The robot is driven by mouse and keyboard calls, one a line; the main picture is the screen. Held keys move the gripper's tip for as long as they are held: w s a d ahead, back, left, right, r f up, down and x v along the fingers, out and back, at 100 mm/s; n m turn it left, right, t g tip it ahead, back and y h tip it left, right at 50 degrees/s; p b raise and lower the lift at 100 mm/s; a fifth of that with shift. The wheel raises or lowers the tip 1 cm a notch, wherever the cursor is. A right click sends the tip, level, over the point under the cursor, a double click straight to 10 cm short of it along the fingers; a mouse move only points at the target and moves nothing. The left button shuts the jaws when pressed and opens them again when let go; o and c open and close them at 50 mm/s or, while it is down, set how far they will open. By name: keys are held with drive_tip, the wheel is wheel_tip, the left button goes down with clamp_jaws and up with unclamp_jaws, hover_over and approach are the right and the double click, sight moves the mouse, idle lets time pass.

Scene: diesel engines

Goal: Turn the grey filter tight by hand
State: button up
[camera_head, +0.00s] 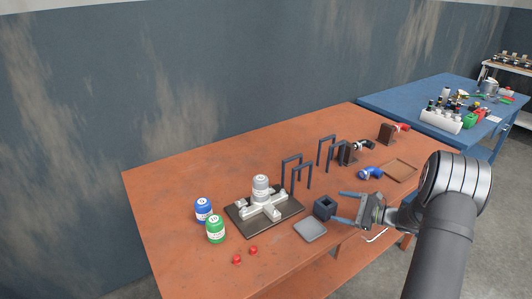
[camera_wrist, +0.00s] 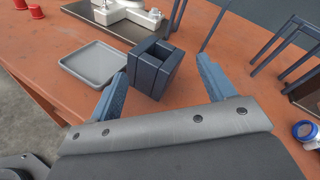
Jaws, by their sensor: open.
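The grey filter (camera_head: 261,187) stands upright on a white mount (camera_head: 265,210) that sits on a dark base plate (camera_head: 243,226). In the wrist view only the lower part of the white mount (camera_wrist: 125,12) shows at the top, and the filter itself is out of that frame. My gripper (camera_head: 344,208) is open and empty, low over the right part of the orange table, to the right of the filter and well apart from it. In the wrist view its two blue fingers (camera_wrist: 160,85) spread to either side of a dark square box, with nothing held.
The dark open box (camera_head: 324,208) is just ahead of my fingers, with a grey tray (camera_head: 310,230) beside it. Blue frames (camera_head: 297,172) stand behind. Bare table lies at far left.

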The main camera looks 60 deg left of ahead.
drive_tip(key=s+a+r+n+g+h, duration=0.1)
drive_tip(key=s+n+h, duration=0.1)
drive_tip(key=s+n, duration=0.1)
drive_tip(key=s+a+n+g+h, duration=0.1)
drive_tip(key=s+a+n+h, duration=0.1)
drive_tip(key=n, duration=0.1)
drive_tip(key=s+a+r+n+h, duration=0.1)
drive_tip(key=s+a+n+h, duration=0.1)
drive_tip(key=s, duration=0.1)
drive_tip(key=shift+s+r+n+g+h, duration=0.3)
drive_tip(key=shift+r+n+g+h, duration=0.05)
drive_tip(key=shift+n+g+h, duration=0.05)
drive_tip(key=s+a+r+n+t+h, duration=0.1)
drive_tip(key=s+a+r+n+h, duration=0.1)
drive_tip(key=s+n+h, duration=0.25)
wheel_tip(320, 180, up, 12)
drive_tip(key=n+t+h, duration=0.3)
drive_tip(key=n+t, duration=0.5)
drive_tip(key=n, duration=0.4)
hover_over(260, 178)
drive_tip(key=shift+d+f, duration=0.15)
drive_tip(key=shift+f, duration=5.2)
drive_tip(key=shift+f, duration=0.1)
